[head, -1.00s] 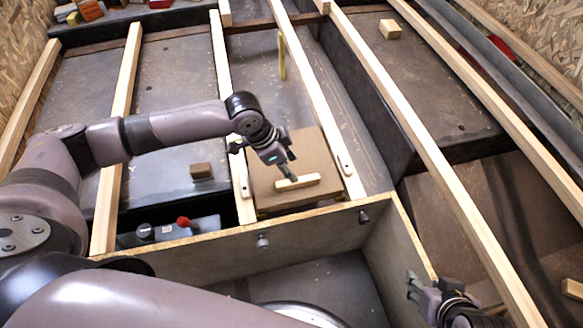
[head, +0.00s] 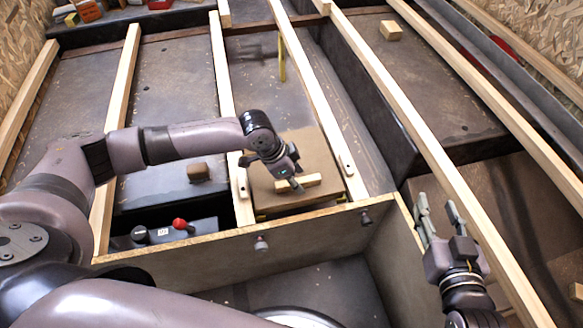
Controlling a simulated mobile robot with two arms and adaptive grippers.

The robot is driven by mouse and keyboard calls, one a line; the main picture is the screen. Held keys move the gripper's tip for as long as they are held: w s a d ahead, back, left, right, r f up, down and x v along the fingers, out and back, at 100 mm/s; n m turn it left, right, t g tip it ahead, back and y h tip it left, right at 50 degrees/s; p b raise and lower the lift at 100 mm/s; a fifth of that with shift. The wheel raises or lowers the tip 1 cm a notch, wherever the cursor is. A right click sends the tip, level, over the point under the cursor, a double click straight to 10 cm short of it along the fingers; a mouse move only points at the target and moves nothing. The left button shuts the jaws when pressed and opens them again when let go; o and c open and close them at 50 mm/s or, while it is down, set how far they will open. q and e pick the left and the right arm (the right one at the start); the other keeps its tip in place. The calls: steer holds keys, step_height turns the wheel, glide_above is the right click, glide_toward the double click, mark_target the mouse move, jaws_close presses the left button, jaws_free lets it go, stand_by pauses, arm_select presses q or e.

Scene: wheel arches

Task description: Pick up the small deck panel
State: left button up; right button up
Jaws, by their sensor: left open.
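The small deck panel (head: 265,198) is a brown board lying between two pale wooden battens, with a pale wooden bar (head: 312,180) on top. My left gripper (head: 297,187) is over the panel at the left end of the bar. It is open, and its fingers partly cover that end. I cannot tell whether they touch the bar. My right gripper (head: 438,208) is open and empty, pointing up, at the lower right beside the box wall.
Long pale battens (head: 405,95) run across the dark floor. A plywood-edged wall (head: 200,262) stands in front of the panel. A brown block (head: 198,172) lies left of the panel. A red-knobbed control box (head: 155,234) stands at lower left. A wooden block (head: 391,30) lies far right.

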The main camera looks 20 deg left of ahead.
arm_select(q)
steer(key=shift+d+f, duration=0.1)
steer(key=shift+f, duration=0.2)
steer(key=shift+c, duration=0.3)
jaws_close()
stand_by(0.5)
steer(key=shift+w+r, duration=0.1)
steer(key=shift+w, duration=0.05)
